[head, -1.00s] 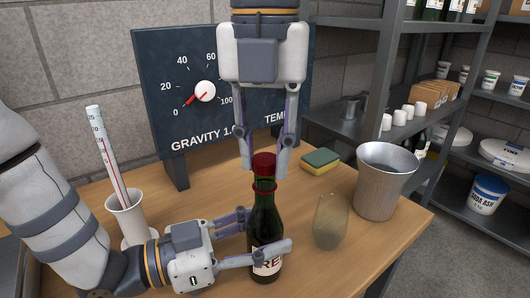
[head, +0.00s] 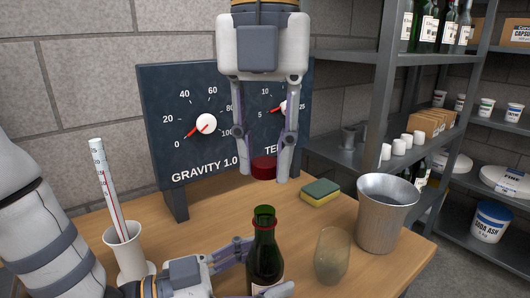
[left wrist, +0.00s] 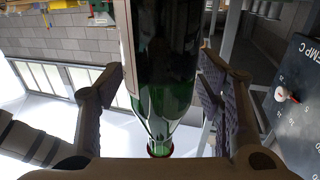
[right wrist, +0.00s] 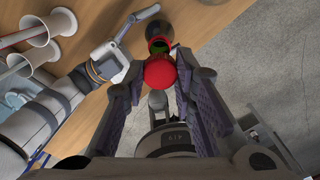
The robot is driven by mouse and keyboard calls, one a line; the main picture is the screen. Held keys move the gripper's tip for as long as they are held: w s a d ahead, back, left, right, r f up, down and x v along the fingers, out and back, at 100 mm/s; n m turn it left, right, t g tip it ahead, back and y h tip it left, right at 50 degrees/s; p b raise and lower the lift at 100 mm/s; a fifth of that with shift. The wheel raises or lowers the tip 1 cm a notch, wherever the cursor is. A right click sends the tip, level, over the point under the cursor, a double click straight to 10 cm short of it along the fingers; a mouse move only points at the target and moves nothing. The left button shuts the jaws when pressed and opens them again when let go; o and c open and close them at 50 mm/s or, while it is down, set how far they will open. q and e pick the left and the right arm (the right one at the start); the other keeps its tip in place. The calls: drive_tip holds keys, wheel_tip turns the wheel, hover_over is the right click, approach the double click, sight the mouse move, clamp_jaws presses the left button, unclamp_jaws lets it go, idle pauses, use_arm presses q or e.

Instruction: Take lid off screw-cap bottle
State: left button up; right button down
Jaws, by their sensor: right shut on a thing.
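The green glass bottle (head: 265,245) stands upright on the table, its mouth bare and a red ring below it. The red lid (head: 263,167) is off the bottle, in the air above the mouth. My right gripper (head: 264,172) points down and is shut on the lid; in the right wrist view the lid (right wrist: 160,73) sits between its fingertips, the bottle mouth (right wrist: 158,46) beyond. My left gripper (head: 262,268) has its fingers on either side of the bottle; in the left wrist view they stand slightly apart from the glass (left wrist: 163,85). The label is mostly cut off below.
A glass tumbler (head: 332,256) stands close right of the bottle, with a metal bucket (head: 386,215) beyond. A sponge (head: 320,193) lies behind. A white cup with a thermometer (head: 128,255) is at left. The gauge board (head: 190,85) stands behind my right gripper.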

sight(247, 275)
use_arm(q)
drive_tip(key=v, duration=0.7)
drive_tip(key=shift+s+a, duration=0.1)
drive_tip(key=shift+a, duration=0.2)
